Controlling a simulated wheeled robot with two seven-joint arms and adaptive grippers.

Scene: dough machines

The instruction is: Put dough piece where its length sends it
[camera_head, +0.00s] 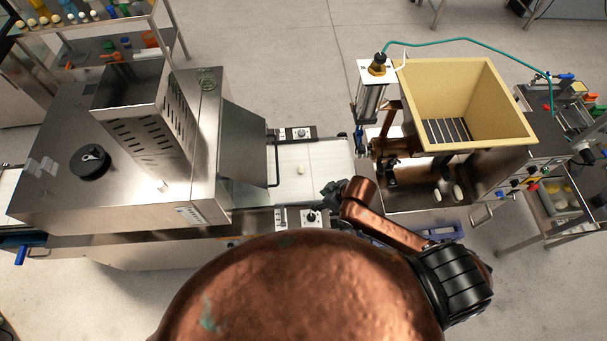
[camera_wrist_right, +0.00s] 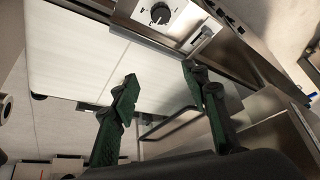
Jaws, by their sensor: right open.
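A small pale dough piece (camera_head: 300,169) lies on the white conveyor belt (camera_head: 325,158) between the two machines. Two more pale dough pieces, one (camera_head: 437,195) and another (camera_head: 458,191), lie on the steel surface of the right machine, below its hopper. My right gripper (camera_head: 331,192) is just right of and nearer than the belt piece, apart from it. In the right wrist view, its two dark green fingers (camera_wrist_right: 158,72) are spread with nothing between them, over the belt's edge. No dough shows in that view. My left gripper is out of view.
A large steel machine (camera_head: 120,190) with a slotted chute stands left. The right machine carries a yellow hopper (camera_head: 465,100) and a piston unit (camera_head: 376,85). Control boxes with knobs (camera_head: 298,133) flank the belt. A wheeled cart (camera_head: 560,205) stands at far right.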

